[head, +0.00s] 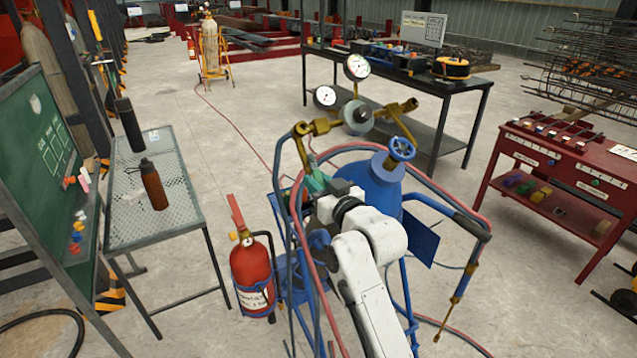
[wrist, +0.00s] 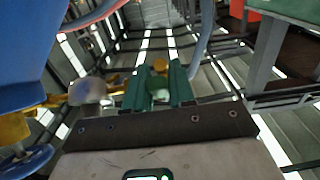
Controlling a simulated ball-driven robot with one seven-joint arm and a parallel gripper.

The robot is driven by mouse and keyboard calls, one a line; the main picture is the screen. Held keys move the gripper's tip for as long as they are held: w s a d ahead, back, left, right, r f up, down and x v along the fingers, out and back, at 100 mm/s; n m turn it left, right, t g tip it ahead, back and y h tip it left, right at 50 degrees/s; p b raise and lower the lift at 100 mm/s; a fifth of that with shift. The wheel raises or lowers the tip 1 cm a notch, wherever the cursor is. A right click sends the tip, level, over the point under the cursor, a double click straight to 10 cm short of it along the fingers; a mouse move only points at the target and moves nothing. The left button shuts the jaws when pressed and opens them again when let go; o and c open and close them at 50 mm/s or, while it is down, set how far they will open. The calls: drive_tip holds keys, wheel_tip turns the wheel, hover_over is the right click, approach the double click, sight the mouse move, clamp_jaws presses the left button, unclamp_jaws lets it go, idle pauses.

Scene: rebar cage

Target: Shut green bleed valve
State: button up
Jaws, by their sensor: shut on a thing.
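My gripper (wrist: 158,82) shows in the wrist view as two dark green fingers close together. They are shut on the green bleed valve (wrist: 160,95), of which only a small pale green part shows between them. A brass piece (wrist: 160,65) shows just beyond the fingertips. In the head view my gripper (head: 316,181) is at the left side of the blue cylinder (head: 374,186), below a brass fitting (head: 312,129). My wrist and the hoses hide most of the grip there, so the handle's angle cannot be told.
Red and blue-grey hoses loop around the cylinder and my arm. A blue handwheel (head: 401,149) and two gauges (head: 357,67) are above. A red extinguisher (head: 253,273) stands at left, beside a mesh table (head: 178,205). A red cabinet (head: 560,165) is at right.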

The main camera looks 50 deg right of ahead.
clamp_jaws()
drive_tip(key=shift+a+m, duration=0.15)
drive_tip(key=shift+m, duration=0.15)
drive_tip(key=w+a+r+m+g+h+b, duration=0.2)
drive_tip(key=m+g+b, duration=0.4)
drive_tip(key=m, duration=0.4)
drive_tip(key=w+a+r+m+g+h+b, duration=0.1)
drive_tip(key=w+r+m+g+h+b, duration=0.1)
drive_tip(key=m+g+b, duration=0.4)
drive_tip(key=shift+w+a+m+h+b, duration=0.45)
drive_tip(key=shift+m+h, duration=0.45)
drive_tip(key=shift+m, duration=1.7)
drive_tip(key=shift+s+d, duration=0.1)
